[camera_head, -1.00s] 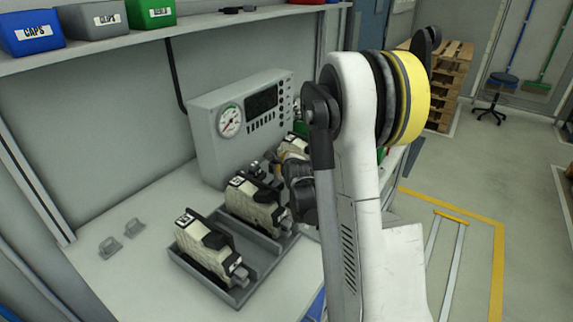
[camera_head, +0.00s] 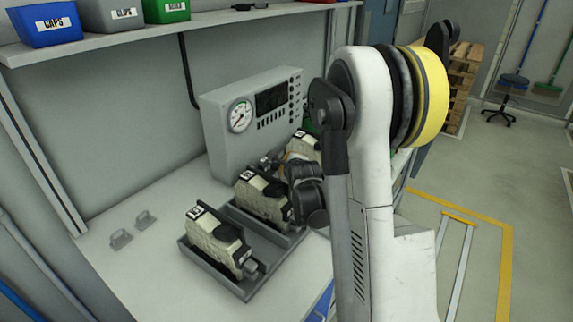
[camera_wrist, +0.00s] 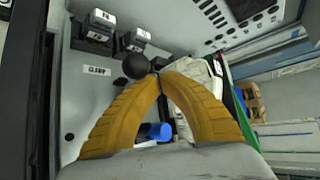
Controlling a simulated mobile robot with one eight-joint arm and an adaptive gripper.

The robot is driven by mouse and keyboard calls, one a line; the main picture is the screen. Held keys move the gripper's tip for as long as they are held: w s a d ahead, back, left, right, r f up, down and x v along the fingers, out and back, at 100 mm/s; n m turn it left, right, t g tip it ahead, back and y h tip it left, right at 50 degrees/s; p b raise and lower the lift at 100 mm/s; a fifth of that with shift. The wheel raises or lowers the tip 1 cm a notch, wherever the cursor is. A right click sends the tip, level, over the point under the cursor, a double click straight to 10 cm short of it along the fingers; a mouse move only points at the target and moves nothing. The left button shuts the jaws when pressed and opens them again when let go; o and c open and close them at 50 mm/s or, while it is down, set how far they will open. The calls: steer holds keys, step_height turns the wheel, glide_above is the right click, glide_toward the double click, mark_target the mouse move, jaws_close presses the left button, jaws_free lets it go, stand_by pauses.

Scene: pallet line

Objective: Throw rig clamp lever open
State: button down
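In the wrist view, my gripper (camera_wrist: 158,76) has two curved orange fingers whose tips come together. A black ball knob (camera_wrist: 137,66) is just left of the tips, and I cannot tell whether they touch it. It looks like a lever's knob; its shaft and pivot are not clear. A pale block (camera_wrist: 194,85) lies behind the right finger. A blue cylinder (camera_wrist: 157,131) shows between the fingers. In the head view, the gripper is mostly hidden behind my arm, beside the grey gauge box (camera_head: 221,152).
A grey tray (camera_head: 222,283) holds cream-and-black units (camera_head: 219,240) on the bench. A shelf (camera_head: 120,42) with bins runs above. Open floor and pallets (camera_head: 460,85) are at right.

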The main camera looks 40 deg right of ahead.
mark_target(279, 187)
steer(key=v, duration=1.2)
stand_by(0.3)
steer(key=a+n, duration=0.2)
steer(key=s+a+r+n+y, duration=0.1)
steer(key=a+n, duration=0.1)
steer(key=s+a+n, duration=0.1)
steer(key=a, duration=0.1)
steer(key=shift+s+a+r+n+g, duration=0.1)
steer(key=shift+a+r+n+g, duration=0.2)
steer(key=shift+r+n, duration=0.1)
steer(key=s+a+n+g+y, duration=0.3)
steer(key=s+a+n+y, duration=0.1)
steer(key=s+a+n, duration=1.3)
steer(key=n, duration=0.5)
steer(key=shift+s+r+g, duration=0.3)
steer(key=shift+s+g, duration=0.1)
